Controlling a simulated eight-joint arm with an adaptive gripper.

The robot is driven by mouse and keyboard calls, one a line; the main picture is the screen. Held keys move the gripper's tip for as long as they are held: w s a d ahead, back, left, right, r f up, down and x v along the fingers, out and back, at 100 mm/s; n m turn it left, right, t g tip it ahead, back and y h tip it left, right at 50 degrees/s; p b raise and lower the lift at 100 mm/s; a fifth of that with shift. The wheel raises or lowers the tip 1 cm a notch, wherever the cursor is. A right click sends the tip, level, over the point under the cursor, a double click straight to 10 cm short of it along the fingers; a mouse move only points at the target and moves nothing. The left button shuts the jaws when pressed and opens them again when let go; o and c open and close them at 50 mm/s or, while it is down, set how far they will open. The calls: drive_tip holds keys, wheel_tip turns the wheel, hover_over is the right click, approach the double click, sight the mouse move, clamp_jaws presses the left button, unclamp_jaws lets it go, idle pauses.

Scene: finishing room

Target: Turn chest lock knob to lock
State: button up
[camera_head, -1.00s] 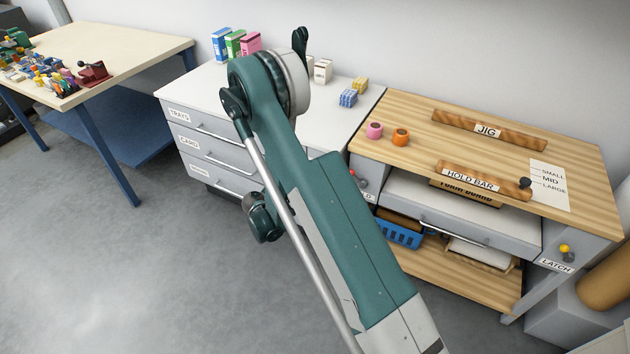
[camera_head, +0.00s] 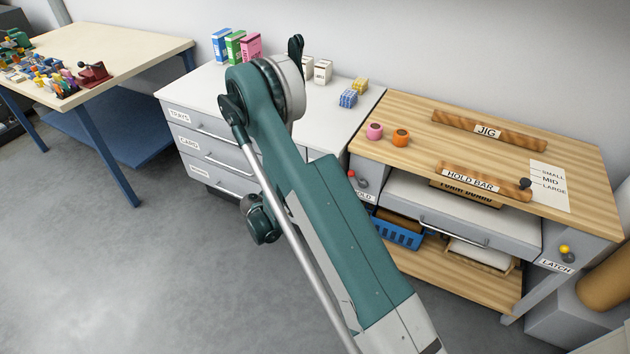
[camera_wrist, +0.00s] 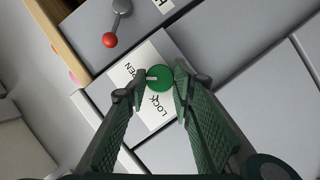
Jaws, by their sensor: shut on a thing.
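The chest lock knob (camera_wrist: 160,84) is round and green and sits on a white label plate (camera_wrist: 144,118) in the wrist view. The label reads OPEN at its upper left and LOCK below the knob. A short pale mark on the knob points left, roughly toward the OPEN side. My gripper (camera_wrist: 160,77) has one fingertip on each side of the knob and is shut on it. In the head view my arm hides the knob and my gripper.
A red-tipped lever (camera_wrist: 109,40) is on the grey panel beside the plate. The drawer chest (camera_head: 215,157) stands beside the wooden bench (camera_head: 440,130). The bench has a LATCH knob (camera_head: 565,250) at its right end. Open floor lies at the left.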

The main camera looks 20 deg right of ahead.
drive_tip(key=shift+a+f+n+g+h, duration=0.15)
drive_tip(key=shift+n+h, duration=0.3)
drive_tip(key=shift+n, duration=0.4)
drive_tip(key=shift+d+f+n+g+h, duration=0.15)
drive_tip(key=shift+n+h, duration=0.3)
drive_tip(key=shift+n, duration=0.4)
drive_tip(key=shift+a+r, duration=0.1)
drive_tip(key=o, duration=0.9)
drive_tip(key=shift+a, duration=0.1)
drive_tip(key=shift+v, duration=5.9)
